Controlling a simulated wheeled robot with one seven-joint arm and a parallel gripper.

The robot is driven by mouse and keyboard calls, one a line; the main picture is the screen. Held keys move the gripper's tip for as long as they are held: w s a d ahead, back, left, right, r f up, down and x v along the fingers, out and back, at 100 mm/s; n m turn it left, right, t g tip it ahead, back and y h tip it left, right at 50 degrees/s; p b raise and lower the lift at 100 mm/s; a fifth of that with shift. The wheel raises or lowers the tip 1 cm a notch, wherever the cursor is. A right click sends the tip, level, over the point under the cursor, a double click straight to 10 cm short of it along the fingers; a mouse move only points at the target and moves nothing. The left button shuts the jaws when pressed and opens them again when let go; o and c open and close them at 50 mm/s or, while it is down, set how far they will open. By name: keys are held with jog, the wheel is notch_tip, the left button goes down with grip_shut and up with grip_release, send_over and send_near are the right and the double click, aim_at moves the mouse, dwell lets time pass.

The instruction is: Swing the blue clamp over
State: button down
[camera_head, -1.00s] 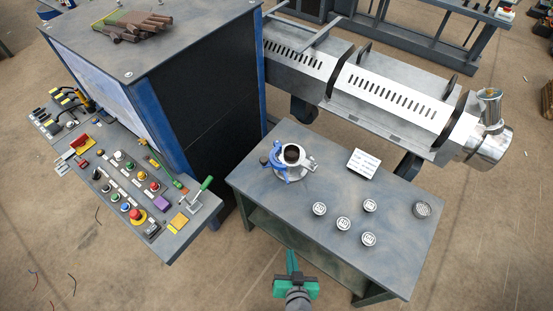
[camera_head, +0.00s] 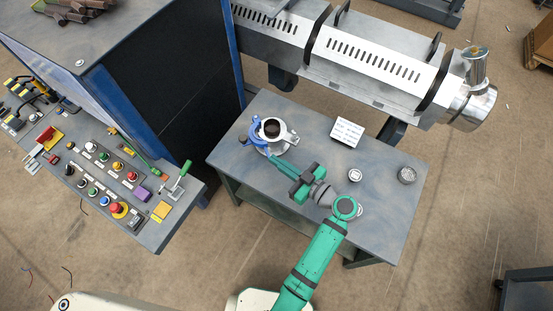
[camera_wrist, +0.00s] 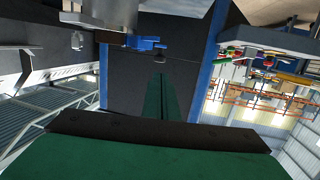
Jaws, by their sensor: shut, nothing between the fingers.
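The blue clamp (camera_head: 257,133) is on the left side of a silver ring-shaped fitting (camera_head: 281,131) with a dark round opening, on the back left of the table. In the head view my gripper (camera_head: 271,158) reaches over the table from the front right, its green fingers together and empty. The fingertips are close to the near side of the clamp; I cannot tell whether they touch it. In the wrist view the clamp (camera_wrist: 147,43) shows partly at the top, above the shut fingertips (camera_wrist: 159,76). Much of the fitting is cut off or unclear there.
My arm hides some small parts. A control panel (camera_head: 150,225) with a green-handled lever (camera_head: 180,178) stands left; the extruder barrel (camera_head: 375,68) runs behind.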

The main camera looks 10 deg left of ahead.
aim_at(246, 141)
jog(key=x, duration=1.1)
jog(key=shift+a, duration=0.1)
jog(key=shift+a, duration=0.1)
